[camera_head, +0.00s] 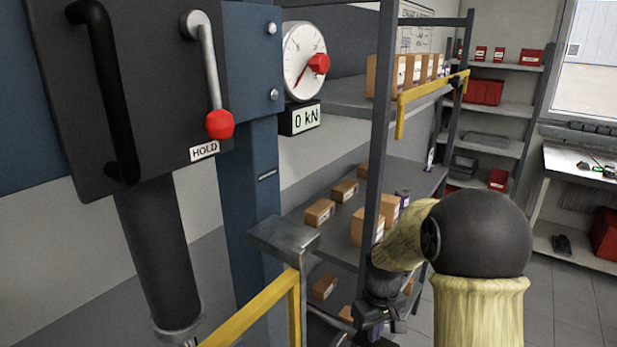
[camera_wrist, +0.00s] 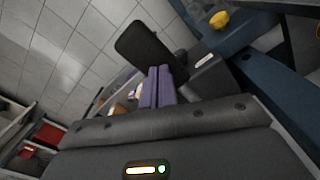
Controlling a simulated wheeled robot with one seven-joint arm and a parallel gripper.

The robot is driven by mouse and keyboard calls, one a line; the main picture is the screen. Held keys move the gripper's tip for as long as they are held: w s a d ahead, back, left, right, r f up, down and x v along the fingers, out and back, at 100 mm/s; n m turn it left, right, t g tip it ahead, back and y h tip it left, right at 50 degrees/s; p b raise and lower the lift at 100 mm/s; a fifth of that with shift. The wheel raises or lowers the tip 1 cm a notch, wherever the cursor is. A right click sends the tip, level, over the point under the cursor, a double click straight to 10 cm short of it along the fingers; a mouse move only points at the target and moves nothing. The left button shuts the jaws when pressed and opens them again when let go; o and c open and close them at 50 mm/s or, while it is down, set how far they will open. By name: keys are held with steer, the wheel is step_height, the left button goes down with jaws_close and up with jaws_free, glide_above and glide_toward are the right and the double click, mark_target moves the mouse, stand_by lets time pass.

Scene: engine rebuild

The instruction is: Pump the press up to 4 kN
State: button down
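The press has a blue column (camera_head: 255,180) and a dark ram cylinder (camera_head: 160,255). Its dark box (camera_head: 155,80) carries a lever with a red knob (camera_head: 219,124) hanging down beside a HOLD label (camera_head: 204,151). The round gauge (camera_head: 305,62) has a red pointer, and the display (camera_head: 299,118) reads 0 kN. My gripper (camera_head: 376,331) is low, to the right of the column. In the wrist view its purple fingers (camera_wrist: 162,86) lie side by side with no visible gap. A black flat pad (camera_wrist: 150,48) and a grey labelled block (camera_wrist: 207,76) show beyond them. I cannot tell whether the fingers touch either.
A grey shelf rack (camera_head: 350,207) with several cardboard boxes stands behind my arm. Yellow bars show at lower left (camera_head: 247,314) and on the rack (camera_head: 432,91). A grey metal block (camera_head: 283,236) juts out by the column. Open tiled floor (camera_head: 565,300) lies at right.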

steer(key=shift+f+b, duration=2.2)
steer(key=shift+f, duration=1.5)
step_height(320, 180, up, 16)
steer(key=p, duration=1.3)
steer(key=shift+r+p, duration=0.15)
steer(key=shift+p, duration=0.15)
steer(key=shift+f+b, duration=0.65)
steer(key=shift+f, duration=0.5)
step_height(320, 180, down, 14)
steer(key=b, duration=1)
step_height(320, 180, up, 16)
steer(key=p, duration=1.3)
steer(key=shift+p, duration=0.3)
